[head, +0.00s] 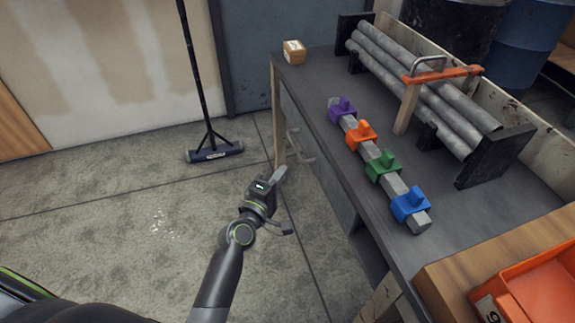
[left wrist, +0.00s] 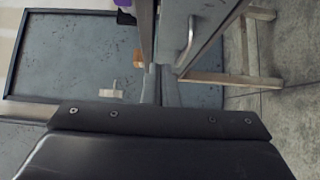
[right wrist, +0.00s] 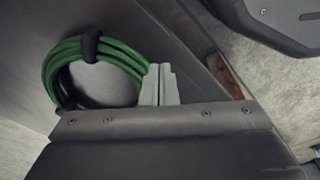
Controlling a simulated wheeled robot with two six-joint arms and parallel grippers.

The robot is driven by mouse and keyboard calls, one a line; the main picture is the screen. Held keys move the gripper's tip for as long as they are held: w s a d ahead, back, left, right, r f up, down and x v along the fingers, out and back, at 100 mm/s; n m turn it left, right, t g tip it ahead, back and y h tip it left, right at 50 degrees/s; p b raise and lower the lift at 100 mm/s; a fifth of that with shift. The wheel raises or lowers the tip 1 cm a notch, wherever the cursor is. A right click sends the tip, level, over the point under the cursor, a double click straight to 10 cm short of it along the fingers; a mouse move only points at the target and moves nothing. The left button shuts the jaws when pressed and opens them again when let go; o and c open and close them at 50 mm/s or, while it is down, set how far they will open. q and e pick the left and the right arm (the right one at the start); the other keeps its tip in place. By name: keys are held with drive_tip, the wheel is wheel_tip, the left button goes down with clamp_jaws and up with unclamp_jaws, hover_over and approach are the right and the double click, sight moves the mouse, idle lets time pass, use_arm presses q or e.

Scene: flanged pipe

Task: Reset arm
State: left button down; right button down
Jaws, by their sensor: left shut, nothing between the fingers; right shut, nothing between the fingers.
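My left gripper (head: 281,172) is raised over the floor, left of the workbench (head: 318,90). In the left wrist view its fingers (left wrist: 158,84) are shut and empty, with the bench edge beyond them. My right gripper is outside the head view. In the right wrist view its fingers (right wrist: 160,84) are shut and empty, in front of a green coiled hose (right wrist: 70,70) on a grey surface. On the bench a grey bar (head: 370,150) carries purple (head: 342,107), orange (head: 361,134), green (head: 382,165) and blue (head: 410,204) blocks.
A rack of grey pipes (head: 440,90) with an orange clamp (head: 442,75) stands on the bench's right side. An orange bin (head: 535,290) is at the lower right. A broom (head: 213,150) stands by the wall; the floor between is open.

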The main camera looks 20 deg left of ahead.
drive_tip(key=shift+w+r, duration=0.3)
drive_tip(key=shift+r, duration=0.05)
use_arm(q)
drive_tip(key=shift+s+a, duration=0.15)
drive_tip(key=shift+s, duration=0.55)
use_arm(e)
drive_tip(key=shift+a+r, duration=0.1)
drive_tip(key=shift+a, duration=0.05)
